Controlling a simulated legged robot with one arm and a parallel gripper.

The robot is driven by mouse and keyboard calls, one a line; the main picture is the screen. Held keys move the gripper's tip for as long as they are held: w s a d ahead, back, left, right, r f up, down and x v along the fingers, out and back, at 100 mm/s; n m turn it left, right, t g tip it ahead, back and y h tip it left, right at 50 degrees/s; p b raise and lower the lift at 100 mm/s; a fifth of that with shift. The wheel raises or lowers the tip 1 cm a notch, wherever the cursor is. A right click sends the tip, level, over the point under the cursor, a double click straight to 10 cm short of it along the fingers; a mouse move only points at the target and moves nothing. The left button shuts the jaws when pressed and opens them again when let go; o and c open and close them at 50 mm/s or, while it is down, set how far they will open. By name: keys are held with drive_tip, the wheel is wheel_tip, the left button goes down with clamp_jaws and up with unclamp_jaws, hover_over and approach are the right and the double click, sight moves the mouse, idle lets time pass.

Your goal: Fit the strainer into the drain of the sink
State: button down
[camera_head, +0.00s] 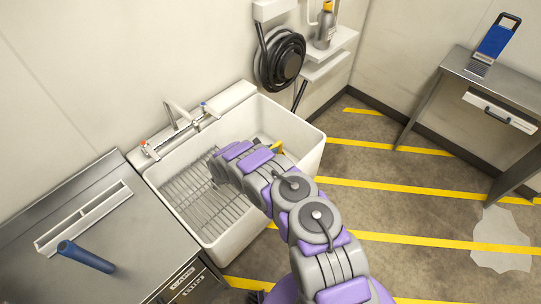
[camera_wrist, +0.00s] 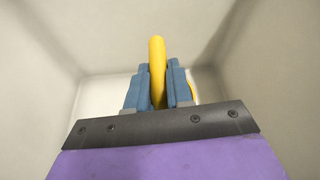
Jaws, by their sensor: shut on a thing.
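My gripper (camera_wrist: 157,82) is shut on a yellow upright piece, which I take to be the strainer's handle (camera_wrist: 157,48). It stands between the two blue fingers in the wrist view. A thin yellow and white curved edge shows just right of the fingers. Pale sink walls surround it. In the head view my arm reaches into the white sink (camera_head: 315,140), and a small yellow bit (camera_head: 278,146) shows beside it. My fingers are hidden there by the arm. The drain does not show in either view, and I cannot tell how far the strainer is from it.
A wire rack (camera_head: 205,205) covers the sink's left part. A faucet (camera_head: 180,118) stands at the back rim. A coiled black hose (camera_head: 283,60) hangs above the sink.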

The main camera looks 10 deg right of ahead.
wheel_tip(320, 180, down, 3)
drive_tip(key=shift+r+b, duration=0.15)
drive_tip(key=shift+b, duration=0.15)
drive_tip(key=shift+r, duration=0.1)
drive_tip(key=c, duration=1)
unclamp_jaws()
drive_tip(key=shift+p+v, duration=2.1)
drive_tip(key=shift+v, duration=3.95)
